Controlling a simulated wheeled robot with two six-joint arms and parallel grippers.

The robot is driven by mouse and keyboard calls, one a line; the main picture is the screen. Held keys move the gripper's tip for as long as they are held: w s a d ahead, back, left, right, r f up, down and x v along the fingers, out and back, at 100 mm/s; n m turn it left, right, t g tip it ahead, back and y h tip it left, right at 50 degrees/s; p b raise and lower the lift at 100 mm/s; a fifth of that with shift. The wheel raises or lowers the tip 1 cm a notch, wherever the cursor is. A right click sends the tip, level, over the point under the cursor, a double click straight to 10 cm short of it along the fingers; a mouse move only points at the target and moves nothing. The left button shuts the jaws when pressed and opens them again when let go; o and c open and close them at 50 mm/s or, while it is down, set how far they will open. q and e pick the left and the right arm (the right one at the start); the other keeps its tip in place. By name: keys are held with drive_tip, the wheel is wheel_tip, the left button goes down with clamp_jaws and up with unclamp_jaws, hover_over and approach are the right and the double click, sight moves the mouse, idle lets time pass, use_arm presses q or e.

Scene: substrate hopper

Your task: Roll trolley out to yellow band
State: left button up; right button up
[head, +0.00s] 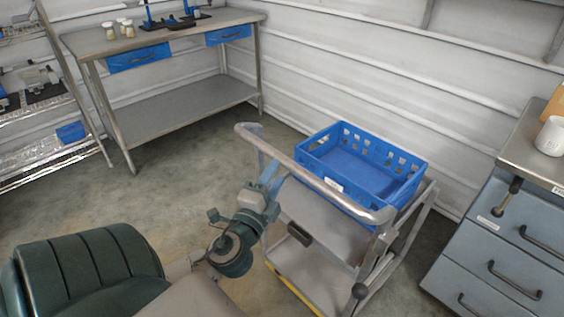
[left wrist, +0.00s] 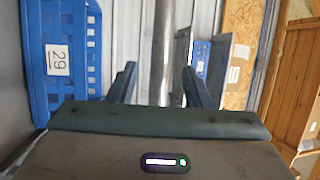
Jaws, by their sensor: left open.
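The grey metal trolley (head: 335,232) stands near the corrugated wall. Its push handle (head: 325,180) is a tubular bar on the side facing me. A blue crate (head: 421,168) sits on its top deck; in the left wrist view the crate (left wrist: 60,85) shows a "29" label. My left gripper (head: 275,176) is at the handle, left of its middle. In the left wrist view its fingers (left wrist: 160,88) are apart, with the handle bar (left wrist: 165,50) showing between them; contact cannot be told. My right gripper is out of view.
A workbench (head: 190,97) with blue drawers stands at the back left, and a wire rack (head: 45,150) at the far left. A grey-blue drawer cabinet (head: 500,240) with a white mug (head: 550,136) stands close on the trolley's right. Bare floor (head: 180,185) lies left of the trolley.

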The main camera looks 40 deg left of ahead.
use_arm(q)
drive_tip(key=shift+v, duration=1.5)
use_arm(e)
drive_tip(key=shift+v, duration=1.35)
use_arm(q)
drive_tip(key=shift+f, duration=0.1)
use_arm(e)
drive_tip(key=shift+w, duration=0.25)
